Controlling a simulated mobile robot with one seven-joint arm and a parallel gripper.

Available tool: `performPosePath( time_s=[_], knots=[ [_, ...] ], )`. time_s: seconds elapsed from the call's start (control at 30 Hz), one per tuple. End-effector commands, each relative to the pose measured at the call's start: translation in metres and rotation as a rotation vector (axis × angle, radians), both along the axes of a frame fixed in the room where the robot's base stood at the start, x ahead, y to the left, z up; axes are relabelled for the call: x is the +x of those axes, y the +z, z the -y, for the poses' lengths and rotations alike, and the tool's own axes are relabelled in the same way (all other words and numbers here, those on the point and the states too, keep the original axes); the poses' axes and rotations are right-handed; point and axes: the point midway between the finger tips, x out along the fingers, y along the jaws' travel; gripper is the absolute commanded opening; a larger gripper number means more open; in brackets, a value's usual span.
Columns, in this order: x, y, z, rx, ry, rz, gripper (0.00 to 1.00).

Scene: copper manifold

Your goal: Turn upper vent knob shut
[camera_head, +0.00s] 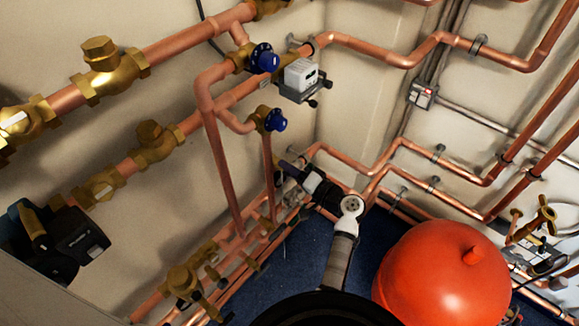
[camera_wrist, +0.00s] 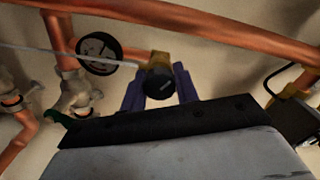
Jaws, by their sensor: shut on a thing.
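In the wrist view, a dark round knob (camera_wrist: 158,84) on a brass fitting (camera_wrist: 160,58) sits between the two blue-purple fingers of my gripper (camera_wrist: 160,88). The fingers are shut on the knob's sides. The mark on its face slants, but I cannot tell its setting. In the head view, my gripper (camera_head: 283,168) reaches in beside the vertical copper pipes, and the knob it holds cannot be made out. Two blue knobs show higher on the wall, an upper one (camera_head: 265,59) and a lower one (camera_head: 275,120), both apart from my gripper.
Copper pipes (camera_head: 216,170) and brass valves (camera_head: 104,66) crowd the wall. A grey meter (camera_head: 301,75) hangs beside the upper blue knob. A red tank (camera_head: 440,275) stands close to the right of my arm. A round gauge (camera_wrist: 97,53) is left of the held knob.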

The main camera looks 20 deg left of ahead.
Motion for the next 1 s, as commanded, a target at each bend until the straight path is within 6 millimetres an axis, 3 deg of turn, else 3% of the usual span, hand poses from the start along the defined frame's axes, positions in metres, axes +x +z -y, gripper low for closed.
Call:
performPosePath(
  time_s=[1.0],
  knots=[
    [-0.0001,0.0004,0.0007,0.309,-0.001,-0.852,0.08]
  ],
)
